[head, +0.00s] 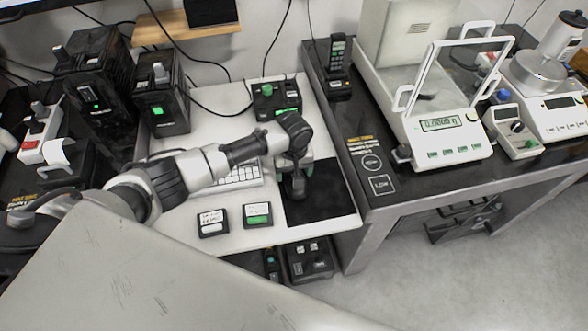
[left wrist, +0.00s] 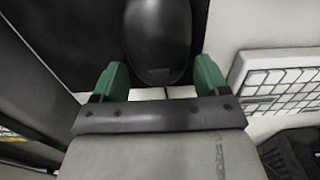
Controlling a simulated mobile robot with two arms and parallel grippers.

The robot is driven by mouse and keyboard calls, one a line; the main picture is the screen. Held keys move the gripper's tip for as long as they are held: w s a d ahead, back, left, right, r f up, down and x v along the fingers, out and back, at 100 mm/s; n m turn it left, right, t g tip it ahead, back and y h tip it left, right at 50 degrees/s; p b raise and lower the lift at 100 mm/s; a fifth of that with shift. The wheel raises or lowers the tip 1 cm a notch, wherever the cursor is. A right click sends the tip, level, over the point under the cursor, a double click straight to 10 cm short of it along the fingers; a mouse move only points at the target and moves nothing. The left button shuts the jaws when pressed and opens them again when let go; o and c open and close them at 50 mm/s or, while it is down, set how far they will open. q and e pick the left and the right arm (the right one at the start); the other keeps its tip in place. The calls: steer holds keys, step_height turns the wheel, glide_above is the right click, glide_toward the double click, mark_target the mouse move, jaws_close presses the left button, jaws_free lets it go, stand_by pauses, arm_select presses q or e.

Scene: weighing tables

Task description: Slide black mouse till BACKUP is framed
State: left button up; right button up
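The black mouse (head: 297,187) lies on the black mat (head: 325,200) at the right part of the white desk. In the left wrist view the mouse (left wrist: 158,40) shows as a dark rounded shape at the top middle. My left gripper (head: 294,167) is low over the desk at the mouse. Its green fingertips (left wrist: 160,80) stand on either side of the mouse's near end, open, with narrow gaps seeming to show beside it. The word BACKUP is not readable in either view. My right gripper is not in view.
A white keyboard (head: 238,177) lies left of the mat, partly behind my arm. Two small labelled boxes (head: 213,222) (head: 257,213) stand near the desk's front. A black device (head: 277,100) stands behind. A balance (head: 440,125) is on the dark table to the right.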

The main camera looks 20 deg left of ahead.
arm_select(q)
steer(key=shift+o, duration=1.4)
steer(key=shift+r, duration=0.15)
step_height(320, 180, up, 10)
steer(key=shift+r, duration=0.25)
